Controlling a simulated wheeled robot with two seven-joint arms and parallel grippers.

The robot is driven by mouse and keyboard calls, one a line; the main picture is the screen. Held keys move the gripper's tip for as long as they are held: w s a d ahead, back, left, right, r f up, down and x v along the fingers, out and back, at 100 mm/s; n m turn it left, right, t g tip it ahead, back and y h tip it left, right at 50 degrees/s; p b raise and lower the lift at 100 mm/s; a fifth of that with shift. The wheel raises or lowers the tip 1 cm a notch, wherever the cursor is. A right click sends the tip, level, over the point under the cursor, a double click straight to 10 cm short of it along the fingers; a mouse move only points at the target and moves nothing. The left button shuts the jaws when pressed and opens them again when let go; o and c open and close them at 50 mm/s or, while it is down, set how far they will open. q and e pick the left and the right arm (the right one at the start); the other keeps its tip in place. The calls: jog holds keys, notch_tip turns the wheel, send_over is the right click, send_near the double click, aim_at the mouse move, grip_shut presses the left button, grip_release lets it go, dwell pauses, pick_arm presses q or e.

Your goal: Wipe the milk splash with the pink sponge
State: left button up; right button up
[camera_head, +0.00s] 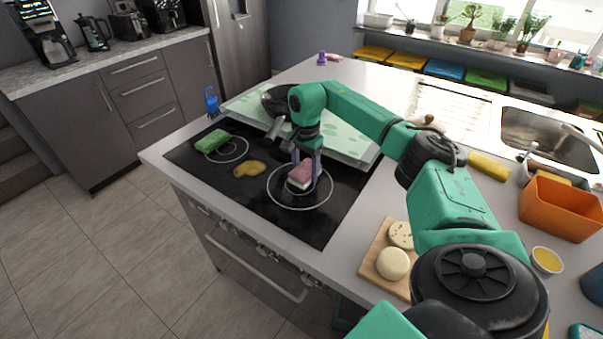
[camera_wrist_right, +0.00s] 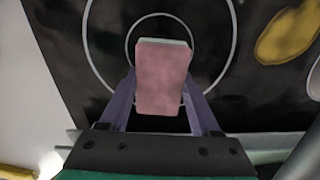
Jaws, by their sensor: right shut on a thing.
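The pink sponge (camera_head: 301,174) with a pale lower layer is over the black cooktop, within the right burner ring. My right gripper (camera_head: 305,162) points down and is shut on it. In the right wrist view the sponge (camera_wrist_right: 162,80) sits between the purple fingers of the gripper (camera_wrist_right: 161,92). I cannot tell whether it touches the glass. A yellow-brown splash (camera_head: 250,168) lies on the cooktop left of the sponge; it also shows in the right wrist view (camera_wrist_right: 288,33). No white milk splash is clear. My left gripper is out of view.
A green sponge (camera_head: 212,140) lies at the cooktop's left. A wooden board (camera_head: 378,262) with round pale items and an orange bin (camera_head: 560,207) are at the right. The cooktop's front is clear.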

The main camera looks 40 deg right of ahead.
jog(key=shift+w+d, duration=0.2)
jog(key=shift+d, duration=0.4)
jog(key=shift+w+d, duration=0.15)
jog(key=shift+d, duration=0.45)
notch_tip(320, 180, up, 7)
jog(key=p, duration=0.7)
jog(key=shift+r, duration=0.2)
jog(key=shift+f, duration=0.15)
